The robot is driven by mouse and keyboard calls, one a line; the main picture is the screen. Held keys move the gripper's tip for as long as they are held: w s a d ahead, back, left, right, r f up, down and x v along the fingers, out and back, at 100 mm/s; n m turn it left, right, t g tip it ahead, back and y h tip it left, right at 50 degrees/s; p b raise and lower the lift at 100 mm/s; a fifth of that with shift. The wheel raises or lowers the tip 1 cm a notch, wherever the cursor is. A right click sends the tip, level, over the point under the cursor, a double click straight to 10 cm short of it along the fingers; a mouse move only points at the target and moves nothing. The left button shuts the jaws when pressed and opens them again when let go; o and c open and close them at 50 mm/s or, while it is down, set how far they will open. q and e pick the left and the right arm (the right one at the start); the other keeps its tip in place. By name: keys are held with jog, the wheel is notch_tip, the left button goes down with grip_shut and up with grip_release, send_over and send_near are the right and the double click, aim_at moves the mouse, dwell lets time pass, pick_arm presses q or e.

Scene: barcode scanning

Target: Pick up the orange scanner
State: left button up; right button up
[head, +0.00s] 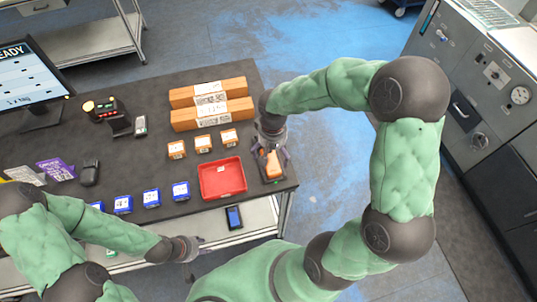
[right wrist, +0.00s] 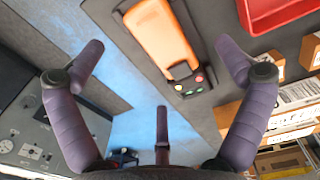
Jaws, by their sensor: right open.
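The orange scanner (head: 273,167) lies at the right end of the dark table, beside the red tray. In the right wrist view the scanner (right wrist: 160,35) shows an orange body and a dark end with small coloured buttons. My right gripper (head: 270,152) is over the scanner, with fingers spread. In the right wrist view the gripper (right wrist: 160,52) has fingers on both sides of the scanner, apart from it, and holds nothing. My left gripper (head: 190,249) is low at the table's front edge, and its fingers are too small to read.
A red tray (head: 222,178) is left of the scanner. Small orange boxes (head: 203,144) and two long cartons (head: 211,104) lie behind the tray. Several blue boxes (head: 152,198) line the front. A monitor (head: 28,75) stands at left. The table's right edge is close to the scanner.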

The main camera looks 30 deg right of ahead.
aim_at(274, 161)
jog(key=shift+d+f+b, duration=0.2)
jog(key=shift+f+b, duration=0.15)
jog(key=shift+f, duration=1.3)
jog(key=shift+d+f+b, duration=0.2)
jog(key=shift+f+b, duration=0.1)
jog(key=shift+f, duration=1.3)
jog(key=shift+c, duration=0.3)
jog(key=c, duration=1.4)
